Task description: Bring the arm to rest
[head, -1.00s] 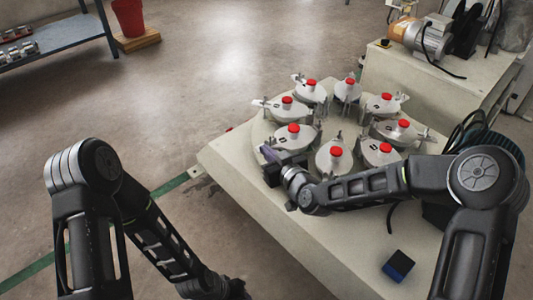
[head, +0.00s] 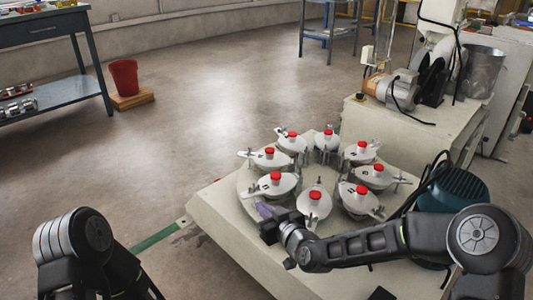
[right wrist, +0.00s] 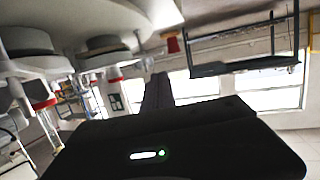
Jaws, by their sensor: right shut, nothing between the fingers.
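My right arm (head: 370,245) reaches in from the right over the machine table. My right gripper (head: 266,216) is at the front left rim of the round platform, beside the lidded pots. Its fingers are shut with nothing visible between them; they also show in the right wrist view (right wrist: 158,92). That view is upside down, with pots close beside the fingers. My left arm (head: 85,250) is folded at the bottom left; its gripper is out of the picture.
Several metal pots with red knobs (head: 313,196) stand on the round platform (head: 246,196) on the pale machine table (head: 220,218). A motor (head: 400,90) sits on a cabinet behind. A red bucket (head: 124,77) and workbench (head: 60,75) stand left. The floor between is clear.

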